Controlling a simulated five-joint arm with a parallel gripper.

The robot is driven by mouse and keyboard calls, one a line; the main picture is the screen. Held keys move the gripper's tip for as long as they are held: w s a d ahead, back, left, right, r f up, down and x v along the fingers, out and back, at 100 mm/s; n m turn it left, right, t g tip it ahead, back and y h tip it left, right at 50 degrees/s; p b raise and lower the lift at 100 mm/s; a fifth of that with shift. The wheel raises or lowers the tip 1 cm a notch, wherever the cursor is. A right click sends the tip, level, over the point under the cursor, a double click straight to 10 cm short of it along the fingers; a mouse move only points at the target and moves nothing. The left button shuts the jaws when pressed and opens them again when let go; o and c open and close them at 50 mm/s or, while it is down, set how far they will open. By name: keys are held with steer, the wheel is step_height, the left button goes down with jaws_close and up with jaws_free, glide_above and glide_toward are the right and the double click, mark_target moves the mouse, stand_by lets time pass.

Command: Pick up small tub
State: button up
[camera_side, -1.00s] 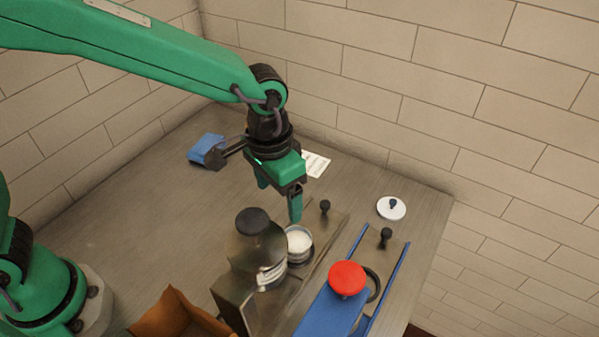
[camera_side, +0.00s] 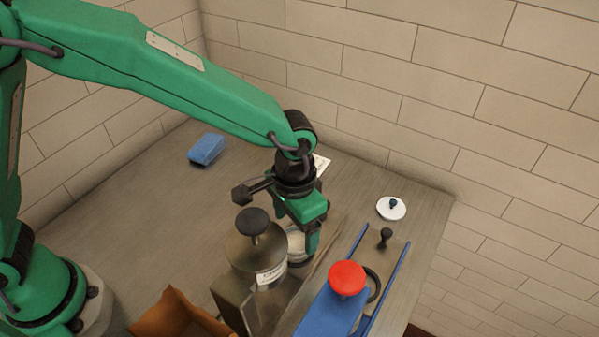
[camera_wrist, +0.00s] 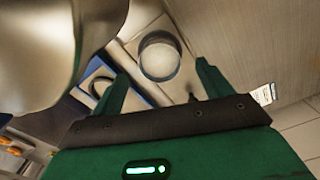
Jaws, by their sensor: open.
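The small tub (camera_side: 295,241) is a short round container with pale contents, standing just right of a larger metal canister (camera_side: 256,251) with a black knob. My gripper (camera_side: 309,250) is low over the tub, and its green finger hides the tub's right part. In the wrist view the tub (camera_wrist: 160,58) lies ahead of and between the two fingertips of my gripper (camera_wrist: 160,70). The jaws are open and nothing is held. I cannot tell whether a finger touches the tub.
The canister (camera_wrist: 35,50) is close on the left in the wrist view. A blue-railed slide with a red knob (camera_side: 347,278) stands right of the tub. A white lid (camera_side: 391,208), a blue block (camera_side: 207,149) and an orange cloth-like item (camera_side: 172,314) lie apart.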

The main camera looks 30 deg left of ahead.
mark_target(296, 240)
steer(key=shift+f, duration=2.6)
steer(key=c, duration=1.2)
steer(key=shift+r, duration=0.1)
steer(key=shift+r, duration=5)
